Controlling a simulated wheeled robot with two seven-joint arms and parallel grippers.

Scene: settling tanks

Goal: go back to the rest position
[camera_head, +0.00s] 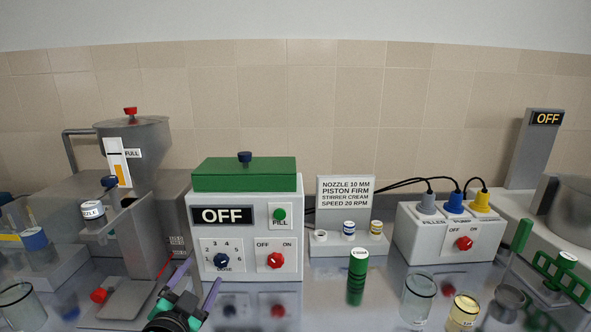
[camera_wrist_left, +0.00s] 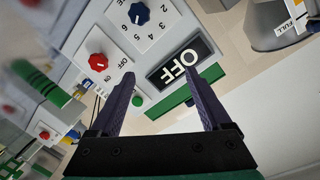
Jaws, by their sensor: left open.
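My left gripper (camera_head: 202,275) is low in the head view, in front of the white filler box (camera_head: 290,238) with the green lid. Its two purple fingers are apart with nothing between them. The left wrist view also shows this gripper (camera_wrist_left: 157,73) open and empty, with the box's OFF display (camera_wrist_left: 186,63) beyond the fingers. It appears clear of the box, though the exact gap cannot be told. My right gripper is not in view.
A grey hopper machine (camera_head: 146,190) stands left. A green-capped cylinder (camera_head: 357,278), clear glass (camera_head: 417,300) and cream jar (camera_head: 463,312) stand right of the gripper. A socket box (camera_head: 440,235) and green rack (camera_head: 562,277) are farther right. A sign (camera_head: 345,191) stands behind.

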